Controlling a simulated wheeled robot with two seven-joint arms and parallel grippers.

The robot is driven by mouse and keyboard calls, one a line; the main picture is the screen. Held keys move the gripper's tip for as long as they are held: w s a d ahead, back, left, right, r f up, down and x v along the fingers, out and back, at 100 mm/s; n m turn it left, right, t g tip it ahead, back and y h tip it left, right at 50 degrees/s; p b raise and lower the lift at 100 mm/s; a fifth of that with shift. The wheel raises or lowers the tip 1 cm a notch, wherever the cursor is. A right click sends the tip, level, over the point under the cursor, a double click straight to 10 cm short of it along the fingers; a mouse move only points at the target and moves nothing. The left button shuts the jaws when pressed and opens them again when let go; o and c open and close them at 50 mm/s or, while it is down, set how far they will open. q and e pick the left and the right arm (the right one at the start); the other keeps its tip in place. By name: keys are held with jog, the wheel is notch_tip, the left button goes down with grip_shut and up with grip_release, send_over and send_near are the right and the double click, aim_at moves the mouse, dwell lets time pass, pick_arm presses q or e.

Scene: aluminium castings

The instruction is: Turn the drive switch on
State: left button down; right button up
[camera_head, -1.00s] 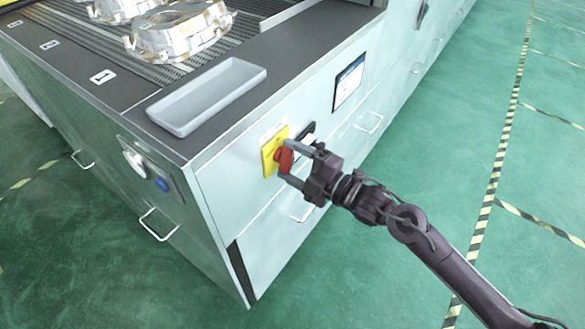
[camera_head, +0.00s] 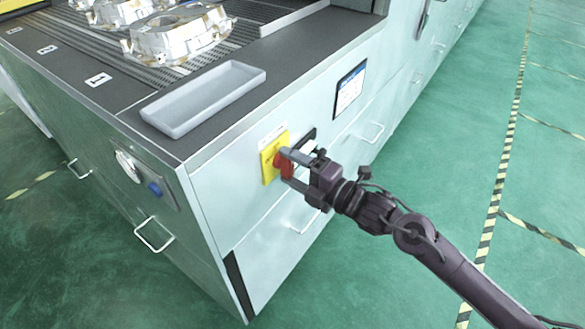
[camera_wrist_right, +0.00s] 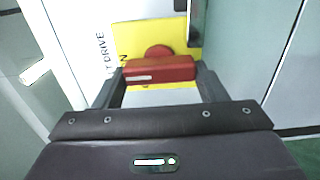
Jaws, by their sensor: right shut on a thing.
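The drive switch is a red handle (camera_head: 284,163) on a yellow plate (camera_head: 267,166) on the cabinet's front face. In the right wrist view the red handle (camera_wrist_right: 158,70) lies crosswise between my fingers, with a white mark on it, and the yellow plate (camera_wrist_right: 128,40) is behind it. The lettering beside the plate reads "DRIVE". My right gripper (camera_head: 290,170) is shut on the red handle; its fingers (camera_wrist_right: 158,84) sit at the handle's two ends. My left gripper is not in view.
A grey tray (camera_head: 204,98) and several metal castings (camera_head: 178,34) are on the cabinet top. A screen (camera_head: 350,88) and handles (camera_head: 374,132) are on the same face. A panel with a blue button (camera_head: 154,189) is on the left face. The green floor (camera_head: 450,130) at right is clear.

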jog(key=shift+f, duration=0.1)
jog(key=o, duration=1)
jog(key=shift+s+d, duration=0.1)
jog(key=shift+s+d, duration=0.15)
jog(key=shift+d, duration=0.1)
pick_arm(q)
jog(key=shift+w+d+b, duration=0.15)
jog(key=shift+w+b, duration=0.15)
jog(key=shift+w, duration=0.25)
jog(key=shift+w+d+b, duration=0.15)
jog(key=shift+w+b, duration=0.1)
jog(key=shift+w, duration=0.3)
pick_arm(e)
jog(key=v, duration=0.7)
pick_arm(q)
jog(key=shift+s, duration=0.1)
